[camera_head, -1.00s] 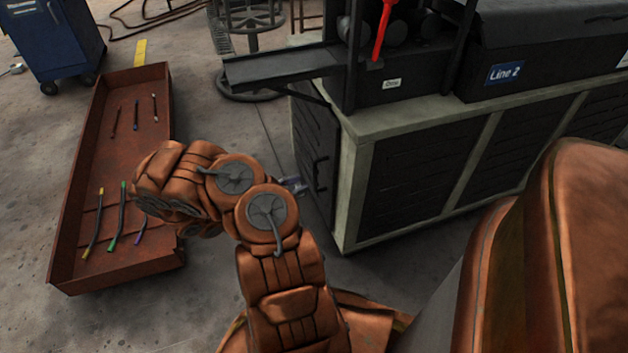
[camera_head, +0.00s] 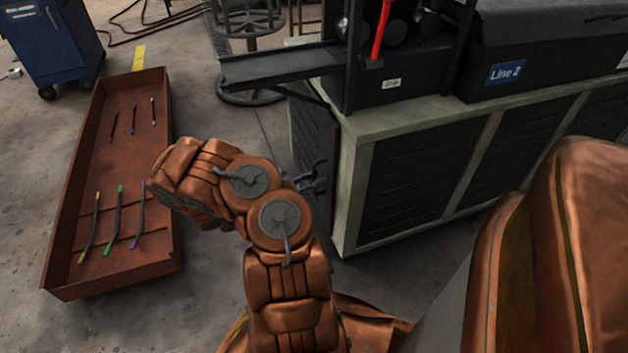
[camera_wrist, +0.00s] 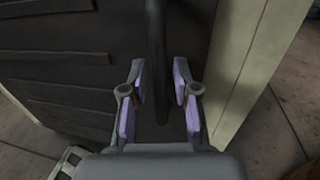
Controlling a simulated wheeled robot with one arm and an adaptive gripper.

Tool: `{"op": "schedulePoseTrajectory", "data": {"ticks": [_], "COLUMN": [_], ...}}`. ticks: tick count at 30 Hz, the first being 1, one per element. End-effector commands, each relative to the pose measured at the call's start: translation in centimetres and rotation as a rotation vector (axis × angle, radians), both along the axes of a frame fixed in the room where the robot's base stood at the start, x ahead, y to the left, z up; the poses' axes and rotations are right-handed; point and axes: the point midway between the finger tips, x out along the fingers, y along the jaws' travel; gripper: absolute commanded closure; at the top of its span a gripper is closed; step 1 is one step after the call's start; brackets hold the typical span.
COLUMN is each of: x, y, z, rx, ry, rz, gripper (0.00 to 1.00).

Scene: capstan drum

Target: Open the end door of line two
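The Line 2 machine stands on a cabinet with a pale frame (camera_head: 352,190); its sign (camera_head: 506,73) is blue. The dark end door (camera_head: 308,130) is on the cabinet's left end and looks shut. It fills the left of the wrist view (camera_wrist: 60,70). My gripper (camera_head: 318,178) is at the door's handle side, partly hidden by my arm. In the wrist view, my gripper (camera_wrist: 158,105) is open, with purple-padded fingers apart. The dark upright door handle (camera_wrist: 156,45) lies between or just beyond the fingertips; I cannot tell whether they touch it.
A rusty tray (camera_head: 62,235) with several coloured-end rods lies on the floor at left. A blue cabinet (camera_head: 55,45) stands behind it. A dark chute (camera_head: 275,68) juts over the door's side, near a round-based stand (camera_head: 250,97). The floor between tray and door is clear.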

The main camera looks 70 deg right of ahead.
Motion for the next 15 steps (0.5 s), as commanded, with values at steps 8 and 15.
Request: {"op": "schedulePoseTrajectory", "data": {"ticks": [8,15], "x": [0.00,-0.01], "y": [0.02,0.03], "z": [0.01,0.00], "rx": [0.000,0.000], "ry": [0.000,0.000], "rz": [0.000,-0.001], "gripper": [1.00,1.00]}}
